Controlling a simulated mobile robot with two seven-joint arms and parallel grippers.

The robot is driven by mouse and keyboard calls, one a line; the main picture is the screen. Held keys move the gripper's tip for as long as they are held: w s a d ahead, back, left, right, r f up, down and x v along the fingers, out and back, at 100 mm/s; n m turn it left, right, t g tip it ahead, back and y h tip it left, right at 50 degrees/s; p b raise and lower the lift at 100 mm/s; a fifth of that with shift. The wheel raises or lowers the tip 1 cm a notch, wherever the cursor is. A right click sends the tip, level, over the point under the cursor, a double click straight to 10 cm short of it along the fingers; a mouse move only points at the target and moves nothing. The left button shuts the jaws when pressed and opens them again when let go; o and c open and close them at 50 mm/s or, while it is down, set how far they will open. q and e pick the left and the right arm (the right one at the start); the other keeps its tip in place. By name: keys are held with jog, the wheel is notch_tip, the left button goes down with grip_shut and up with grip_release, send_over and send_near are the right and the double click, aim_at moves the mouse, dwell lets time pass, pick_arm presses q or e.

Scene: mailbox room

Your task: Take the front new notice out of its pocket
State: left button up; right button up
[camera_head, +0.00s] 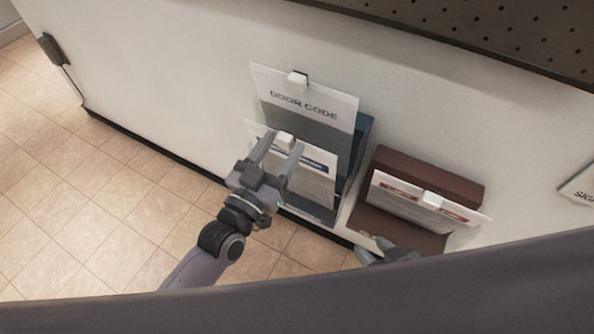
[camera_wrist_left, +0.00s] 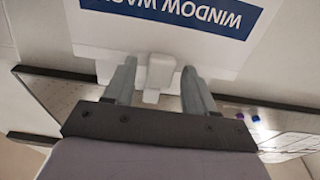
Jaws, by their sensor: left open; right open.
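The front new notice (camera_head: 318,177) is a white sheet with a blue band, standing in a blue-teal wall pocket (camera_head: 360,150). In the left wrist view the notice (camera_wrist_left: 190,18) shows upside down and reads "WINDOW WAS…". A white tab (camera_wrist_left: 157,75) on its edge lies between my left gripper's (camera_wrist_left: 158,70) open fingers, with gaps visible at both sides. In the head view my left gripper (camera_head: 284,140) straddles that tab. A "DOOR CODE" notice (camera_head: 305,98) with its own tab stands behind. My right gripper (camera_head: 376,247) is open below the brown holder, partly hidden.
A brown holder (camera_head: 430,172) to the right carries white notices with red headings (camera_head: 400,197) and a white tab. A perforated dark board (camera_head: 490,30) runs above on the white wall. Tiled floor (camera_head: 90,220) lies open at the left.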

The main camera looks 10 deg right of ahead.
pick_arm(q)
jog(key=c, duration=1)
jog(key=shift+o, duration=0.2)
notch_tip(320, 180, up, 20)
jog(key=s+a+p, duration=0.2)
jog(key=s+p, duration=0.1)
jog(key=p, duration=1.8)
jog(key=shift+r, duration=0.15)
jog(key=shift+a, duration=0.15)
